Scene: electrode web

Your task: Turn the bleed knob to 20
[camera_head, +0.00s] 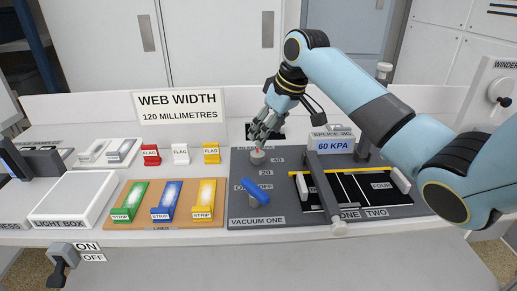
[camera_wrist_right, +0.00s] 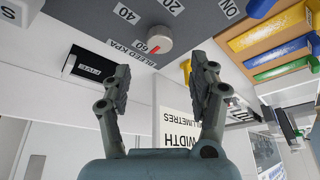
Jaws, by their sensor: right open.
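The bleed knob (camera_head: 258,157) is a small light-grey round knob on the dark grey vacuum panel. It also shows in the right wrist view (camera_wrist_right: 160,38), where its red mark lies on the side towards the 60 label (camera_wrist_right: 138,47). The 20 label (camera_head: 266,173) and the 40 label (camera_head: 277,160) sit near the knob. The display (camera_head: 334,146) reads 60 KPA. My right gripper (camera_head: 258,143) is open just above the knob. In the right wrist view its spread fingers (camera_wrist_right: 160,68) are apart from the knob, with nothing between them. My left gripper is not in view.
A blue on/off lever (camera_head: 256,191) stands in front of the knob. The black web bed (camera_head: 345,190) with its grey crossbar lies to the right. Coloured strips on a tan board (camera_head: 148,218) and several flags lie left. A WEB WIDTH sign (camera_head: 180,106) stands behind.

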